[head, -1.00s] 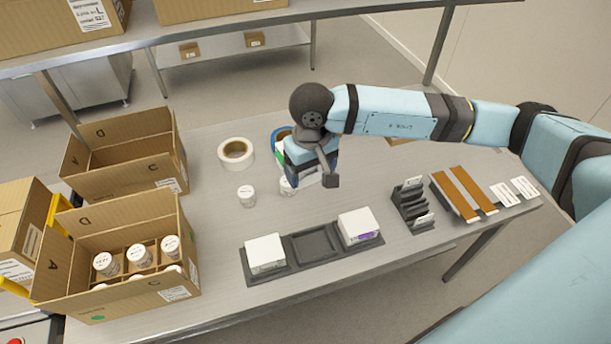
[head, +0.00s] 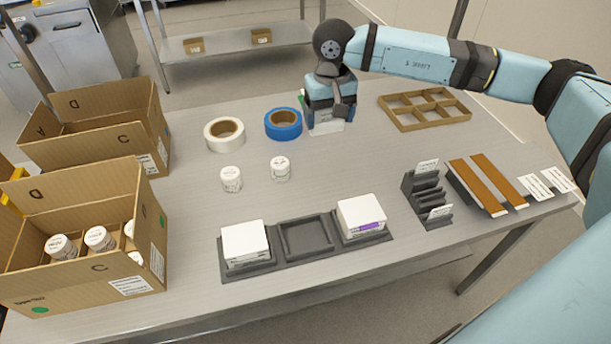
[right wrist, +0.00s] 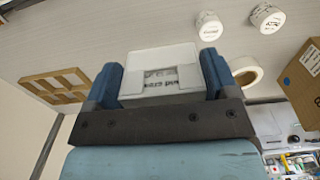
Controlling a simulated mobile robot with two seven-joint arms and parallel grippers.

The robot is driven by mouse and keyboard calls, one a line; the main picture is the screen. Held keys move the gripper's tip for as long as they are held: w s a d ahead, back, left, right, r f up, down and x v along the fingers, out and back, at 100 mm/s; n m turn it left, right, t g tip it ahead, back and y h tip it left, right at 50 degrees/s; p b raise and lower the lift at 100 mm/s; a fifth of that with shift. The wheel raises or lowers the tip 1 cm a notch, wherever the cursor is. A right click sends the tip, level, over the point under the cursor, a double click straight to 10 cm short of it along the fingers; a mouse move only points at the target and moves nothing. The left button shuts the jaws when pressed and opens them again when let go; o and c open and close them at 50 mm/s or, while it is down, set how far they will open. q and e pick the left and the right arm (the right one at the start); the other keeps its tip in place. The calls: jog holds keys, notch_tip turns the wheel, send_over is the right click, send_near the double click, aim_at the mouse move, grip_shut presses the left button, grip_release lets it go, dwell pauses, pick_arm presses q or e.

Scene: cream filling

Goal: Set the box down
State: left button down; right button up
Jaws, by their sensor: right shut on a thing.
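My right gripper (head: 327,108) is shut on a white box (head: 326,127) with a little green on its side, at the back of the table to the right of the blue tape roll. In the right wrist view the box (right wrist: 160,62) sits between the two blue fingers. I cannot tell whether it touches the table. A dark three-slot tray (head: 281,266) lies near the front. Its left slot holds a white box (head: 244,241), its middle slot is empty, and its right slot holds a white box with a purple label (head: 361,216). My left gripper is out of view.
Two white jars (head: 231,179) stand mid-table, with a white tape roll (head: 225,134) and a blue tape roll (head: 283,123) behind. A cardboard divider (head: 425,108) lies back right. A dark rack (head: 428,195) stands right. Open cartons (head: 80,262) stand left.

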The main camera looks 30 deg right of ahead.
send_over(324, 190)
notch_tip(324, 190, down, 20)
jog(key=shift+r, duration=0.15)
dwell(0.4)
jog(key=o, duration=0.4)
jog(key=shift+f, duration=0.2)
jog(key=o, duration=0.4)
jog(key=shift+r, duration=0.15)
